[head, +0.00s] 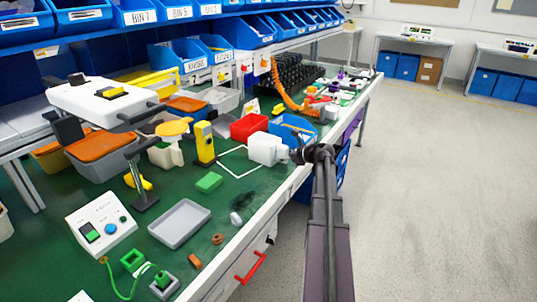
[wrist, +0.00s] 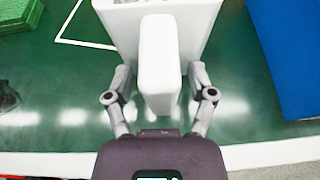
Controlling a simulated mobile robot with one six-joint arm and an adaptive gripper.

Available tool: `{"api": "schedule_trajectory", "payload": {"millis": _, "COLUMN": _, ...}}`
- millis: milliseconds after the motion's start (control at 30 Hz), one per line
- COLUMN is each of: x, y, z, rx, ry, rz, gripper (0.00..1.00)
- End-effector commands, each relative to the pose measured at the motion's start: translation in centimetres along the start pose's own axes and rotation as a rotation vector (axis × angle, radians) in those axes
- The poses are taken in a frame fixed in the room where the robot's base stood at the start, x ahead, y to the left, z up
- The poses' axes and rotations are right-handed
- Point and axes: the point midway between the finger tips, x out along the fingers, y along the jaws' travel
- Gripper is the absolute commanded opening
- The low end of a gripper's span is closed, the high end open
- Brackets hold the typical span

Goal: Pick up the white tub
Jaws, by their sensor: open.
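The white tub (head: 264,148) stands on the green bench top near its front edge, in the head view. In the wrist view the white tub (wrist: 197,22) fills the top middle, with an upright white block-like part, like a handle, facing me. My gripper (wrist: 159,82) is open, with one finger on each side of that part. A green gap shows between each finger and the white part, so the fingers seem apart from it. In the head view my gripper (head: 297,154) is at the tub's right side, and its fingers are hard to make out.
A blue bin (head: 292,130) stands close behind the tub, with a red bin (head: 249,127) beside it. A green block (head: 209,182) and a grey tray (head: 179,223) lie to the left. A white line outline (head: 232,164) marks the bench beside the tub. The floor at right is clear.

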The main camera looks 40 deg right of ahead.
Motion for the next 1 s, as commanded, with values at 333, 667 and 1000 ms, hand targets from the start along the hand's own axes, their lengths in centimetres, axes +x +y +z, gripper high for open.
{"api": "schedule_trajectory", "payload": {"millis": 333, "x": 0.0, "y": 0.0, "z": 0.0, "rx": 0.0, "ry": 0.0, "rz": 0.0, "gripper": 0.0}}
{"api": "schedule_trajectory", "payload": {"millis": 667, "x": -0.1, "y": 0.0, "z": 0.0, "rx": 0.001, "ry": -0.001, "rz": -0.001, "gripper": 0.0}}
{"api": "schedule_trajectory", "payload": {"millis": 1000, "x": -0.5, "y": -0.1, "z": 1.0, "rx": 0.001, "ry": -0.001, "rz": -0.001, "gripper": 0.0}}
